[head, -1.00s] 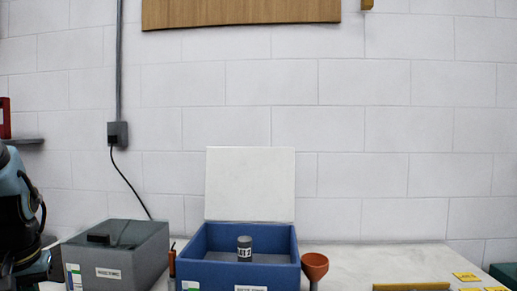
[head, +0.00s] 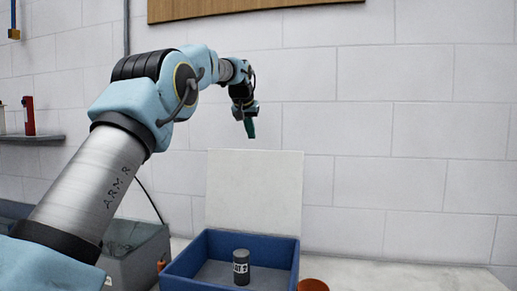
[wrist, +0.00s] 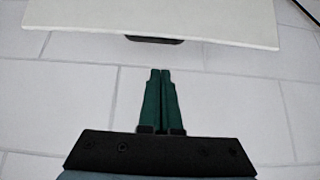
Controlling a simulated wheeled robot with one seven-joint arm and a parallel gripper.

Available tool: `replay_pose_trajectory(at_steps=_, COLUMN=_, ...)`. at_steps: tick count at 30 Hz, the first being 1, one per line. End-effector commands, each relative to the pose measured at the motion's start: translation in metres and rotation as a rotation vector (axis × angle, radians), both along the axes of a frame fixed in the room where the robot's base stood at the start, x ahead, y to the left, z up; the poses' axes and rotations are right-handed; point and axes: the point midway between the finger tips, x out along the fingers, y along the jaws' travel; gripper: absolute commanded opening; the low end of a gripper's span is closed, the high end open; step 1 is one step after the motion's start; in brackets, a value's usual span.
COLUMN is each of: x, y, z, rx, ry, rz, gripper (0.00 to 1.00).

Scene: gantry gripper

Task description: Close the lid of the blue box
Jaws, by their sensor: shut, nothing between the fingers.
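The blue box (head: 183,270) stands on the table at the bottom of the head view. Its white lid (head: 254,193) stands upright at the box's back edge, so the box is open. A grey cylinder (head: 241,268) with a white label stands inside. My gripper (head: 250,129) is above the lid's top edge in the head view, pointing down, apart from the lid. In the wrist view, its green fingers (wrist: 161,72) are together and empty. A white panel with a dark tab, apparently the lid (wrist: 150,18), lies ahead of the fingertips with a gap between.
A grey box (head: 143,262) stands left of the blue box, partly behind my arm. An orange funnel (head: 313,285) is at the blue box's right. A shelf (head: 30,138) with a red object is on the left wall. The table at right looks clear.

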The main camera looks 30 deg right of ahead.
Motion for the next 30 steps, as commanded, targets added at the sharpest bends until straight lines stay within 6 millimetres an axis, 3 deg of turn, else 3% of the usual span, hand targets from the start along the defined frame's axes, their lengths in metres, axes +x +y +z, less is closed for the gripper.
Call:
replay_pose_trajectory(at_steps=6, x=0.0, y=-0.016, z=0.002, rx=-0.009, ry=-0.009, rz=-0.013, gripper=0.0)
replay_pose_trajectory(at_steps=23, x=0.043, y=-0.056, z=-0.067, rx=-0.009, ry=-0.009, rz=-0.012, gripper=0.0)
replay_pose_trajectory(at_steps=30, x=0.031, y=-0.045, z=-0.068, rx=-0.011, ry=-0.01, rz=-0.013, gripper=0.0)
